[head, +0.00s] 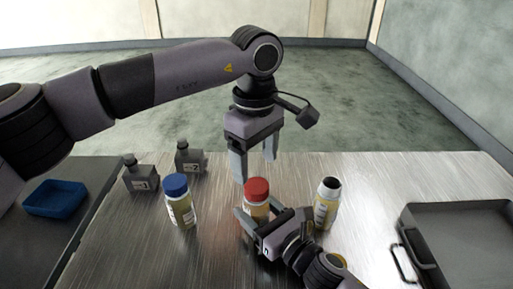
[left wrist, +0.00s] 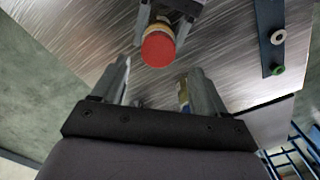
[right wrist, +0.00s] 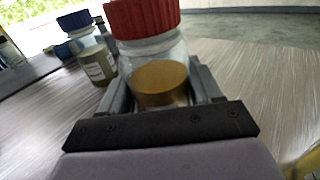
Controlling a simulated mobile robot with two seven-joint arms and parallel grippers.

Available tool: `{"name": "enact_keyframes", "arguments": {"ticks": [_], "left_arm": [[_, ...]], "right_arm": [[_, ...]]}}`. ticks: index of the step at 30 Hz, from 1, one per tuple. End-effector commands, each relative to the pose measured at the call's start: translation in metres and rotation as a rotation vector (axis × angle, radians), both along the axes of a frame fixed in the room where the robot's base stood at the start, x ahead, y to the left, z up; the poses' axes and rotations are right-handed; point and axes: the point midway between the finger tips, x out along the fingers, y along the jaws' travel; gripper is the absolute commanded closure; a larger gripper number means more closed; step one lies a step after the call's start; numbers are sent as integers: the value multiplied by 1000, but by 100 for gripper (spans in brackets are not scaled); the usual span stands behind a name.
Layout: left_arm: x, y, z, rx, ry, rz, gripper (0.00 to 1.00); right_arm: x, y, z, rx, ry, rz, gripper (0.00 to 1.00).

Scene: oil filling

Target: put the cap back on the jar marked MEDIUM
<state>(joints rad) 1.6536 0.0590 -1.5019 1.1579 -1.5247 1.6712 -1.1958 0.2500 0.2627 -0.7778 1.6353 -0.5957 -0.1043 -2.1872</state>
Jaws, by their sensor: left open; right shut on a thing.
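A clear jar with golden contents (right wrist: 162,82) stands on the metal table, with a red cap (head: 257,187) on its top. My right gripper (head: 270,214) is shut around this jar's body, below the cap. The red cap shows large in the right wrist view (right wrist: 142,18). My left gripper (head: 256,166) is open and empty, pointing down just above the red cap. In the left wrist view the cap (left wrist: 158,49) lies between and beyond the open fingers. The held jar's label is hidden, and I cannot read MEDIUM on any jar.
A blue-capped jar (head: 180,207) stands to the left and a dark-topped jar (head: 326,206) to the right. Two grey bottles (head: 141,178) (head: 189,158) stand at the back left. A blue tray (head: 55,199) is far left, an open grey case (head: 455,222) far right.

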Motion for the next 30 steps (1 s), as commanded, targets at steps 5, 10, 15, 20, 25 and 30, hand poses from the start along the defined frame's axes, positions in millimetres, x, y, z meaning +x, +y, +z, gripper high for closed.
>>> {"name": "enact_keyframes", "arguments": {"ticks": [5,10,15,20,25,30], "left_arm": [[0,0,2,0,0,282,27],[0,-1,4,0,0,555,27],[1,-1,6,-1,-1,829,27],[1,-1,8,-1,-1,1086,27],[1,-1,10,-2,-1,1359,27],[1,-1,12,-2,-1,1632,27]], "right_arm": [[0,0,-1,-1,1,0,100],[0,0,-1,-1,1,0,100],[0,0,0,-1,1,0,100],[0,0,0,-1,1,0,100],[0,0,0,-1,1,0,100],[0,0,0,-1,1,0,100]]}}
